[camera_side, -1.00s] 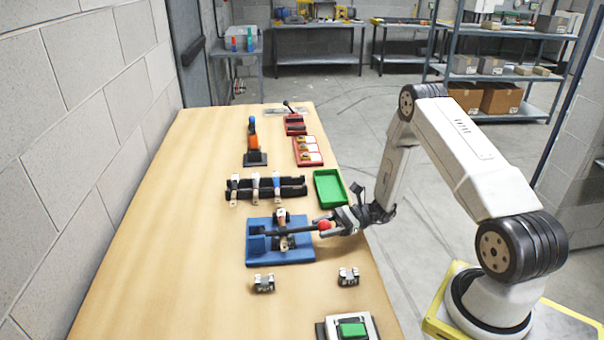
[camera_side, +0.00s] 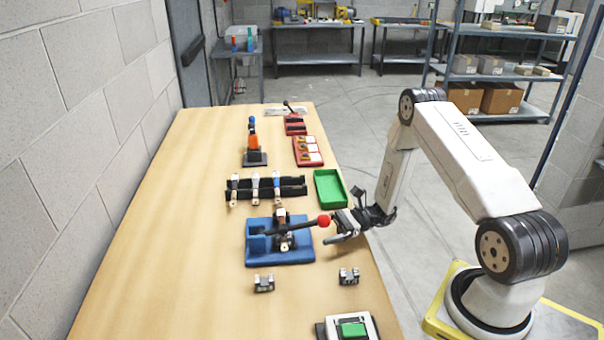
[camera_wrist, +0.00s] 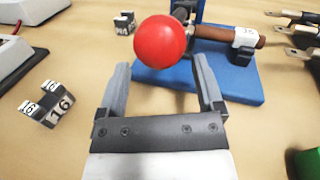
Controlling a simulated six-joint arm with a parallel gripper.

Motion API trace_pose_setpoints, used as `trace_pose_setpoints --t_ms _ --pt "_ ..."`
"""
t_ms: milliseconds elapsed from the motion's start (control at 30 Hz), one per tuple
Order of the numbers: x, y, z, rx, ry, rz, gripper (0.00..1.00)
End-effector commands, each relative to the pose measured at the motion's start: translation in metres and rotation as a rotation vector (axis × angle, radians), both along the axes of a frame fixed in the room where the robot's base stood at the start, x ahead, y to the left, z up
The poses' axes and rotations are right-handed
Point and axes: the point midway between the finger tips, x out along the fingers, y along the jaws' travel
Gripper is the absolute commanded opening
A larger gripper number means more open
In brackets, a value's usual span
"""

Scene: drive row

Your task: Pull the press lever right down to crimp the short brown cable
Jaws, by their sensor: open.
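The blue press (camera_side: 280,254) stands on the wooden table. Its black lever (camera_side: 290,228) reaches right, slightly raised at its end, and ends in a red ball knob (camera_side: 324,221). The knob fills the upper middle of the wrist view (camera_wrist: 160,40). My gripper (camera_side: 340,229) is open just right of the knob; in the wrist view its two fingers (camera_wrist: 160,85) are apart with nothing between them, and the knob appears beyond and above the tips. A brown cable (camera_wrist: 227,36) with a white tag lies at the press in the wrist view.
Small numbered metal blocks (camera_side: 263,283) (camera_side: 348,276) stand in front of the press. A black rack (camera_side: 293,187) with several tagged cables and a green tray (camera_side: 331,187) stand behind it. A green-topped device (camera_side: 352,330) is at the near edge. The table's left side is clear.

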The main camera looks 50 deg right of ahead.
Motion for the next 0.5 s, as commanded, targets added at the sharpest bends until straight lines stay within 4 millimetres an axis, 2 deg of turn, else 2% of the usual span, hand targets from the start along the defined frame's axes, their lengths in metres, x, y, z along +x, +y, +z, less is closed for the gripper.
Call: trace_pose_setpoints --t_ms 500 --pt "-0.027 -0.049 -0.001 -0.001 0.001 -0.003 0.86"
